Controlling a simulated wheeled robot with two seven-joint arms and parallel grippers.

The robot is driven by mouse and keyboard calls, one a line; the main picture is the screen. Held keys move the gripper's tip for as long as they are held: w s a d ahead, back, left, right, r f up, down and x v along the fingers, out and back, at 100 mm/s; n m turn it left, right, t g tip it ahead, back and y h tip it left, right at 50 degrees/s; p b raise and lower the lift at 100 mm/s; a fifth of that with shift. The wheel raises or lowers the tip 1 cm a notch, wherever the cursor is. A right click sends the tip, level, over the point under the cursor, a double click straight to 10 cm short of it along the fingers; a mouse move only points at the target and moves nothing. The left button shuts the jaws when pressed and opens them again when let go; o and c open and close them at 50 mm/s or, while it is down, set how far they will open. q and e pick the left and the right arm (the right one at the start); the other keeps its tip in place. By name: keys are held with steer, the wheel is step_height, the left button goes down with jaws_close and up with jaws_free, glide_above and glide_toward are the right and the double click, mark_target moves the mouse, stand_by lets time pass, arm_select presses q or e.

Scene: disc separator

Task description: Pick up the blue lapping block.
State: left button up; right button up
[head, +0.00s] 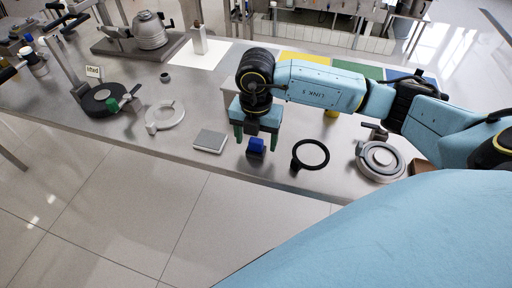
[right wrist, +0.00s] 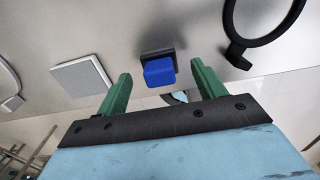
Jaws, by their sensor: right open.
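The blue lapping block (head: 256,144) stands on a small dark base on the steel table, near its front edge. It also shows in the right wrist view (right wrist: 159,72), just beyond the fingers and between their lines. My right gripper (head: 256,138) is open, with green fingers apart and nothing between them; it also shows in the right wrist view (right wrist: 160,85). In the head view it hangs over or just behind the block; contact is not visible. My left gripper is not in view.
A grey square plate (head: 210,141) lies left of the block. A black ring on a stand (head: 311,154) is close on the right, with a round grey fixture (head: 381,160) beyond it. A pale ring (head: 165,115) lies further left. The table's front edge is near.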

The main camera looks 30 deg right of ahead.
mark_target(256, 140)
steer(key=shift+f, duration=1.5)
steer(key=c, duration=1.1)
steer(key=shift+r, duration=0.1)
step_height(256, 140, up, 10)
steer(key=shift+f+p, duration=0.1)
steer(key=shift+p, duration=0.2)
